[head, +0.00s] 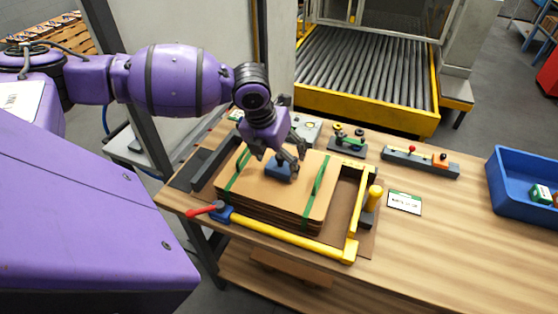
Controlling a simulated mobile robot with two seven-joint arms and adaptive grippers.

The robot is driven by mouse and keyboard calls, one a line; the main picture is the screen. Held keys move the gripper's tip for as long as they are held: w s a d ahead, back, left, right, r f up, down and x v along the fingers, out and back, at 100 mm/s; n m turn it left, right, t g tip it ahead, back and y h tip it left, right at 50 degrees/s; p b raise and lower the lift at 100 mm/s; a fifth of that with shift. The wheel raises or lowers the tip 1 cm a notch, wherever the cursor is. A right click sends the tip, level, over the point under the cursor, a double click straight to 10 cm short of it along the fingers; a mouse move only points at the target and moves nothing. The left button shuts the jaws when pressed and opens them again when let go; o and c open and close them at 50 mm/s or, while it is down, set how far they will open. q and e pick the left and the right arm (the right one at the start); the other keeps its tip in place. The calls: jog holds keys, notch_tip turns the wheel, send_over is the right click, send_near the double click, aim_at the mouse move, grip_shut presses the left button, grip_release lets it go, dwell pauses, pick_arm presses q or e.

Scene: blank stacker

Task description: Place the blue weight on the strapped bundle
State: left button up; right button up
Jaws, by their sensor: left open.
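The strapped bundle (296,200) is a stack of flat brown cardboard sheets with two green straps, lying in a frame with yellow bars on the wooden table. The blue weight (279,172) rests on top of the bundle between the straps. My left gripper (280,163) is open, with its fingers pointing down around or just above the weight's top; whether they touch it I cannot tell. The fingers and the weight's dark handle overlap in the picture. My right gripper is not in view.
A yellow bar with a red-handled clamp (207,210) runs along the bundle's front. A yellow post (374,198) stands at its right. A label card (404,203), a lever block (420,162) and a blue bin (522,187) lie further right. The right front table is clear.

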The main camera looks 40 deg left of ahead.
pick_arm(q)
jog(key=p+v, duration=0.1)
jog(key=v, duration=0.9)
jog(key=shift+r, duration=0.35)
